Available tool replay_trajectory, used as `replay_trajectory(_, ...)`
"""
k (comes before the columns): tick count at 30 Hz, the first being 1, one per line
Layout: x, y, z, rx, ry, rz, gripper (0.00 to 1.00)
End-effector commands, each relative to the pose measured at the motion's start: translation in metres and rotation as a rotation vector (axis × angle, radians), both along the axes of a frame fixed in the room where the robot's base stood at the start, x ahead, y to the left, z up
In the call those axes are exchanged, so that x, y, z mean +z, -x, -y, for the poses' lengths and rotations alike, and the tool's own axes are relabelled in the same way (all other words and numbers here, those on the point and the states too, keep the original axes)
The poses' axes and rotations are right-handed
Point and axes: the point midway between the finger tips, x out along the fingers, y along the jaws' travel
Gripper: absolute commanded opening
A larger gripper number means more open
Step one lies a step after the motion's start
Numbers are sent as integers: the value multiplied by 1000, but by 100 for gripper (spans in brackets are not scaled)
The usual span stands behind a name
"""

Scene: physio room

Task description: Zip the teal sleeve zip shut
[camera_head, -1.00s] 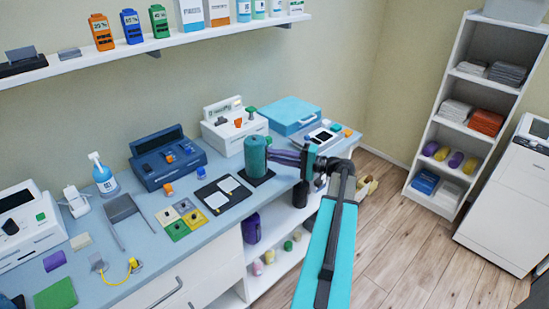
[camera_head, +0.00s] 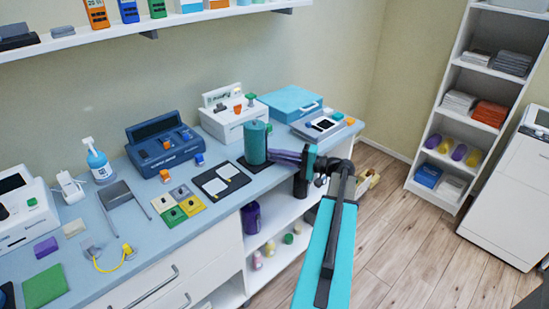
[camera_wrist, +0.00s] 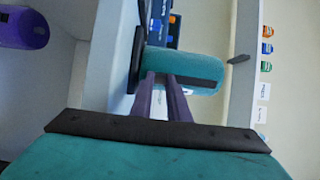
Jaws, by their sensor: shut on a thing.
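The teal sleeve (camera_head: 255,142) is an upright cylinder on a dark square base on the counter. In the wrist view the sleeve (camera_wrist: 193,62) lies sideways, with a dark strip along its near side. My gripper (camera_head: 272,154) reaches it from the right, its purple fingers level with the sleeve's lower part. In the wrist view my gripper (camera_wrist: 159,76) has its fingertips against the sleeve near the base end. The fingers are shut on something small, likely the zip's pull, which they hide. I cannot make out the zip's teeth.
A blue console (camera_head: 163,146) and a white console (camera_head: 232,116) stand behind. A teal case (camera_head: 291,103) lies at the back right. Open shelves below hold a purple container (camera_head: 251,217).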

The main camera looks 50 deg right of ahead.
Motion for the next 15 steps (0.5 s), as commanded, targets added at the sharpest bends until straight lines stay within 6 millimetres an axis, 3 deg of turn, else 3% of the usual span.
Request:
replay_trajectory(7,-6,1,0,1,4,-13,0)
replay_trajectory(8,-6,1,0,1,4,-13,20)
replay_trajectory(10,-6,1,0,1,4,-13,32)
replay_trajectory(15,-5,1,0,1,3,-11,34)
